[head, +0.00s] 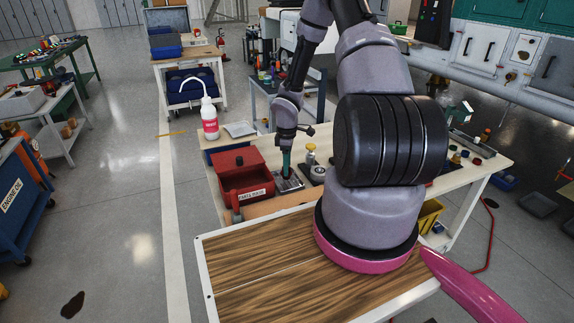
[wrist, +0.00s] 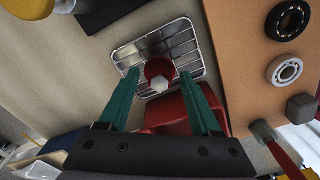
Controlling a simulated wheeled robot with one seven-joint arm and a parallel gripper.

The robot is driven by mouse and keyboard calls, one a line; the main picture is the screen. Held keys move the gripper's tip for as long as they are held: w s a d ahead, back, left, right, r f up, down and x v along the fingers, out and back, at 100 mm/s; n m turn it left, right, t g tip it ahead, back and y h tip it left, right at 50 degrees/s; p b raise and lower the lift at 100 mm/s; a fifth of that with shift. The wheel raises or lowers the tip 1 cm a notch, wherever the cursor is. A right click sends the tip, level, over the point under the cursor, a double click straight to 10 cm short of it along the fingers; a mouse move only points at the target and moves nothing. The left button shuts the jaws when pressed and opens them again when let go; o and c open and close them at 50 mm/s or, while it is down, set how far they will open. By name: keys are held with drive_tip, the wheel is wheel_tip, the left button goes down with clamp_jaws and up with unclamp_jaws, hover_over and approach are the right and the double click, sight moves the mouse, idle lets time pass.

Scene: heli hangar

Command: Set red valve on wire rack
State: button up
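The red valve (wrist: 158,72), with a pale hex end, shows in the wrist view over the middle of the wire rack (wrist: 127,57) and appears to stand on it. The rack is a silver grid; in the head view it (head: 291,185) lies on the workbench right of the red bin. My gripper (wrist: 160,74) has two teal fingers spread apart, one on each side of the valve, with gaps visible between. In the head view my gripper (head: 286,172) points down over the rack, and the valve is hard to make out there.
A red parts wash bin (head: 243,178) stands close left of the rack; it also shows in the wrist view (wrist: 168,117). Bearing rings (wrist: 285,70) lie on an orange-tan surface at the right. A white bottle (head: 209,120) and a grey tray (head: 240,129) stand farther back.

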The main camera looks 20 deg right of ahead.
wheel_tip(320, 180, up, 26)
drive_tip(key=s+m+t+h, duration=0.1)
drive_tip(key=s+m+h, duration=0.1)
drive_tip(key=s+m, duration=0.15)
drive_tip(key=s+a+r+m+t+y, duration=0.1)
drive_tip(key=s+a+r+m+t, duration=0.1)
drive_tip(key=s+r, duration=0.4)
drive_tip(key=s+a+r+m+t+y, duration=0.1)
drive_tip(key=s+a+r+m, duration=0.3)
drive_tip(key=r, duration=0.6)
drive_tip(key=s+a+r+m+t+y, duration=0.2)
drive_tip(key=s+a+r+m+t, duration=0.1)
drive_tip(key=s+r+m, duration=0.3)
drive_tip(key=s+a+r, duration=0.1)
drive_tip(key=s+r, duration=0.1)
drive_tip(key=s, duration=0.2)
drive_tip(key=shift+s+m, duration=0.15)
drive_tip(key=shift+m, duration=0.2)
drive_tip(key=shift+d+r, duration=0.1)
